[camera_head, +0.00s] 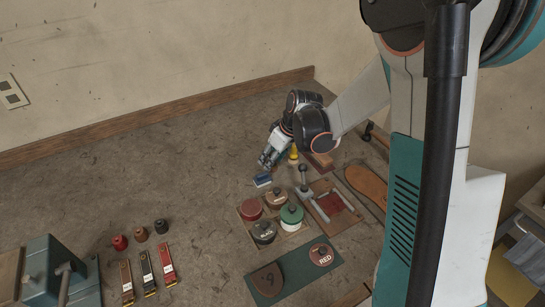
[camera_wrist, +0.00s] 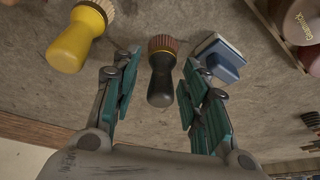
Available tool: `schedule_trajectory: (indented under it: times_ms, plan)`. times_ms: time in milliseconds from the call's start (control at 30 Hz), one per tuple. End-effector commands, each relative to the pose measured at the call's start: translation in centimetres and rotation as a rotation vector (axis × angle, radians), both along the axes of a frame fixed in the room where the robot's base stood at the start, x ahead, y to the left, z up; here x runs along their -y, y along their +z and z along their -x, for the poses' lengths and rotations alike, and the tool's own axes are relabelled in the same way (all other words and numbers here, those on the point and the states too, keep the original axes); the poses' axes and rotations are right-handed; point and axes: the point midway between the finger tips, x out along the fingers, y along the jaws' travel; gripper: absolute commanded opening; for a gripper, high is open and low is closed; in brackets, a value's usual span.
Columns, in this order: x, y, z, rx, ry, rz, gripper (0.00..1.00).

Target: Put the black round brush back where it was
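The black round brush (camera_wrist: 161,78) has a dark rounded handle, a gold band and reddish-brown bristles. In the wrist view it lies between the two fingers of my gripper (camera_wrist: 160,72). The fingers are spread, with a gap visible on each side of the brush. In the head view my gripper (camera_head: 268,161) is low over the floor, and the black brush cannot be made out there. A yellow round brush (camera_wrist: 77,42) is left of the gripper in the wrist view; it also shows in the head view (camera_head: 293,154).
A blue block with a pale base (camera_wrist: 220,58) is close beside the right finger; it also shows in the head view (camera_head: 262,179). Several round tins (camera_head: 291,214) stand in a tray to the right. A green mat (camera_head: 304,281) is nearer. Open floor lies left.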

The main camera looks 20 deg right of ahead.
Motion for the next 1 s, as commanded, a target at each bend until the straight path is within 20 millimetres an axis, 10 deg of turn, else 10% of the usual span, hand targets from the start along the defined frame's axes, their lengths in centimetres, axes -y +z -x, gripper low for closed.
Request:
schedule_trajectory:
  times_ms: [367,1000]
  plan:
    - [0.0,0.5,0.0,0.0,0.0,0.0,0.44]
    - [2.6,10.6,3.3,0.001,-0.001,-0.001,0.44]
